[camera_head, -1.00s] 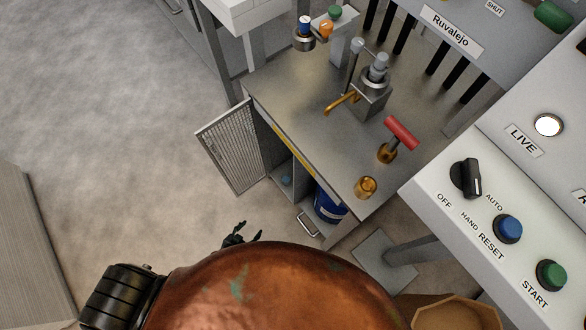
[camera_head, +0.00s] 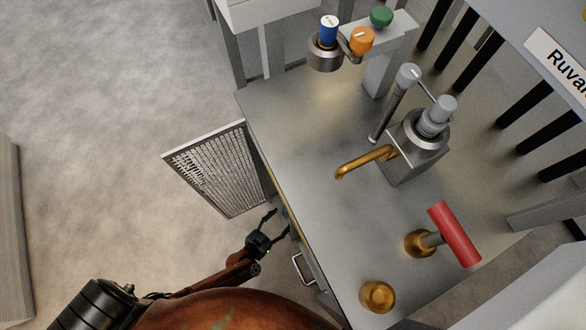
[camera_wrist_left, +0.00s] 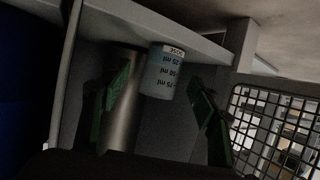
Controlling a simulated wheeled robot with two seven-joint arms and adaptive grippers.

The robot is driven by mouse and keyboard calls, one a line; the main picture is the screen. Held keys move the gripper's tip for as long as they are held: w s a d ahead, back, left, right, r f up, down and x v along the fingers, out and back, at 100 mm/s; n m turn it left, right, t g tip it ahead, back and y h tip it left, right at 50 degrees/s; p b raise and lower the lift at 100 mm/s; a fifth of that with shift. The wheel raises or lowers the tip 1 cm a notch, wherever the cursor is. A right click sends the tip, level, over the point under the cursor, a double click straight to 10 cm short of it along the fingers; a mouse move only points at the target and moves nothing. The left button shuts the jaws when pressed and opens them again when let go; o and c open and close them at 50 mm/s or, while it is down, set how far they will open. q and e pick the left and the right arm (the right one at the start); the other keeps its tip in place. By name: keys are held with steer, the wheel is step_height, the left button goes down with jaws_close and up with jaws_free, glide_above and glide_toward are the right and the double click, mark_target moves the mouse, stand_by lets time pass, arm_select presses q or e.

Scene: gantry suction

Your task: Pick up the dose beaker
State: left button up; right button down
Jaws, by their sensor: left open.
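The dose beaker (camera_wrist_left: 165,75) shows in the left wrist view as a small pale-blue cup with a "DOSE" label and ml marks. The picture is upside down there, and the beaker stands upright on a pale shelf (camera_wrist_left: 160,22). My left gripper (camera_wrist_left: 160,85) is open, with one finger to each side of the beaker in the picture; no contact shows. In the head view my left gripper (camera_head: 279,222) is at the cabinet's open front, beside the mesh door. The beaker is mostly hidden in that view. My right gripper is out of view.
The mesh door (camera_head: 218,170) stands open left of the gripper. A steel cylinder (camera_wrist_left: 122,130) is close beside the beaker. The steel worktop (camera_head: 300,140) overhangs the opening and carries a brass spout (camera_head: 362,160), a red-handled valve (camera_head: 455,235) and a brass cup (camera_head: 377,296).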

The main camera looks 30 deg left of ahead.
mark_target(284, 214)
arm_select(q)
steer(key=shift+b+x, duration=1.35)
steer(key=shift+x, duration=1)
steer(key=shift+w+a+f, duration=0.1)
steer(key=shift+w+f, duration=0.1)
steer(key=shift+w, duration=0.35)
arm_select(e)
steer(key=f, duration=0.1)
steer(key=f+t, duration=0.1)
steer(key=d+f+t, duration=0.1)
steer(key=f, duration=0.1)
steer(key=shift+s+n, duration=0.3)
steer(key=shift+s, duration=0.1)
arm_select(q)
steer(key=c, duration=1.3)
